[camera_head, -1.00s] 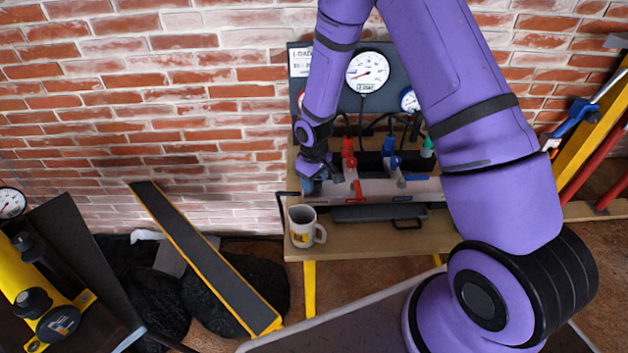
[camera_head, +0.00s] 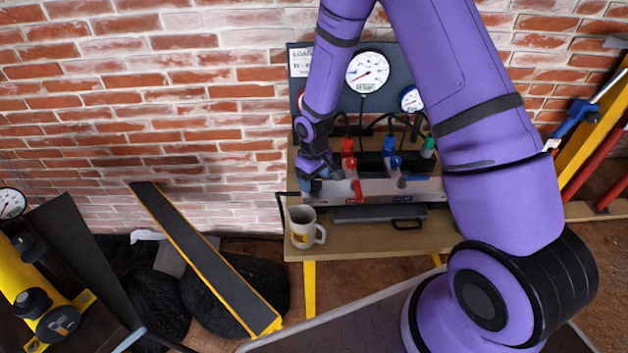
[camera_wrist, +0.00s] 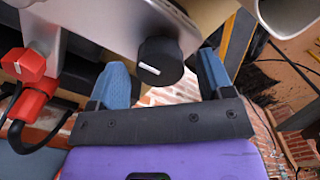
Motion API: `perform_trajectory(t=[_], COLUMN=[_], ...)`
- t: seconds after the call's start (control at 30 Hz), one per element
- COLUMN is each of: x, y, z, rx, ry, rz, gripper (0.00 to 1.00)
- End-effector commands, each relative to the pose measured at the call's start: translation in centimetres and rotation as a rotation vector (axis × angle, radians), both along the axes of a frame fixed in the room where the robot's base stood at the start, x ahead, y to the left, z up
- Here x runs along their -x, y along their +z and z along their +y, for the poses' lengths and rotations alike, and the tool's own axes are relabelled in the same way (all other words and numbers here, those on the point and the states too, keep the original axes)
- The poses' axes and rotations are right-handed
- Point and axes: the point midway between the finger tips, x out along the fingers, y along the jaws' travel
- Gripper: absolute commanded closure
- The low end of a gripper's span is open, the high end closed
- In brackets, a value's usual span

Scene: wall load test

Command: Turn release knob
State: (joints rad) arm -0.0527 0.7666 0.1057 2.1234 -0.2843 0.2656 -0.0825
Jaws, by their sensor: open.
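The release knob (camera_wrist: 160,58) is round and black with a white mark, on the end of a grey metal body in the wrist view. The grey-silver manifold (camera_head: 380,189) on the bench carries red and blue fittings. My gripper (camera_wrist: 163,78) has blue fingers spread apart, one on each side of the knob. The knob lies between the fingertips, with a gap visible on both sides. In the head view my gripper (camera_head: 311,186) is at the manifold's left end, and it hides the knob.
A mug (camera_head: 303,228) stands on the wooden bench (camera_head: 350,241), just below my gripper. A grey tray-like piece with a black handle (camera_head: 406,224) lies in front of the manifold. Gauges (camera_head: 367,72) and hoses stand behind. A red lever (camera_head: 357,190) is right of my gripper.

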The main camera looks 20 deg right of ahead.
Motion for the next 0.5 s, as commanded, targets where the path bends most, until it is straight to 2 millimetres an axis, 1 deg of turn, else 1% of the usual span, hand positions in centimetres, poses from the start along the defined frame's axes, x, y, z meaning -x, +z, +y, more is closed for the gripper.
perform_trajectory(t=[0.3, 0.5], x=[-0.1, -0.1], y=[5.6, 8.4], z=[0.0, 0.0], rx=[-0.001, -0.001], ry=[0.0, -0.001], rz=[-0.004, -0.003], gripper=[0.26, 0.26])
